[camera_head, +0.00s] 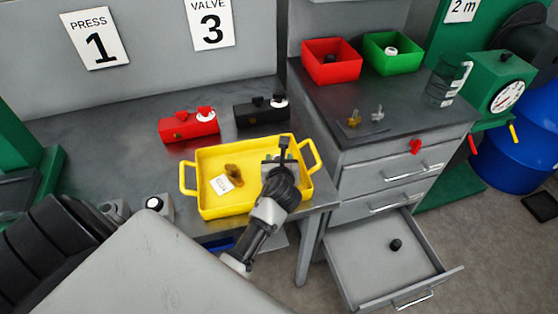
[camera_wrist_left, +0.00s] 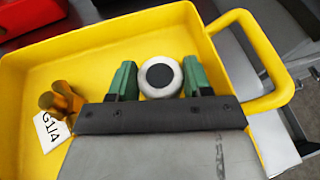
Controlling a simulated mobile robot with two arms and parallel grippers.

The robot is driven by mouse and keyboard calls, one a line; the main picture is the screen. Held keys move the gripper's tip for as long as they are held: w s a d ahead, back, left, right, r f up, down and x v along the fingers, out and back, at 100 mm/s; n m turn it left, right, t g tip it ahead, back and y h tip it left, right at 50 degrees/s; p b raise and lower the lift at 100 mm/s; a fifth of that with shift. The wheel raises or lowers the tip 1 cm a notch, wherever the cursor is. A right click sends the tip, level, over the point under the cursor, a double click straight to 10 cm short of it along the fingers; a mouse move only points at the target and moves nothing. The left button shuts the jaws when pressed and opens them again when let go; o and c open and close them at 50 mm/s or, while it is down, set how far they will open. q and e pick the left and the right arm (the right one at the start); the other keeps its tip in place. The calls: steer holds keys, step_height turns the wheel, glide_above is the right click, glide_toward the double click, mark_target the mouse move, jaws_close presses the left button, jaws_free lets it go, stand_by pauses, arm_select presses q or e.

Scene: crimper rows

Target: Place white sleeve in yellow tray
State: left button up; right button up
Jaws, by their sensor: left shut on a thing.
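The white sleeve (camera_wrist_left: 145,82) is a short white ring with a dark centre in the left wrist view. It sits between the two green fingertips of my left gripper (camera_wrist_left: 157,82), which is shut on it. The yellow tray (camera_head: 225,207) stands on the grey bench in the head view, with a handle at each end. My left gripper (camera_head: 280,163) is over the right part of the tray, and the sleeve is hidden there. Whether the sleeve touches the tray floor I cannot tell. My right gripper is not in view.
A brass fitting (camera_head: 234,174) and a white G1/4 tag (camera_head: 221,184) lie in the tray's left part. Red (camera_head: 190,128) and black (camera_head: 262,111) blocks stand behind it. To the right is a cabinet with an open drawer (camera_head: 375,255), plus red (camera_head: 331,70) and green (camera_head: 392,64) bins.

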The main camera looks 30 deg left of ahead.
arm_select(q)
steer(key=o, duration=0.9)
steer(key=shift+f, duration=0.15)
steer(key=shift+r, duration=0.25)
steer(key=v, duration=1.2)
steer(key=shift+f+b, duration=0.15)
steer(key=shift+b, duration=0.25)
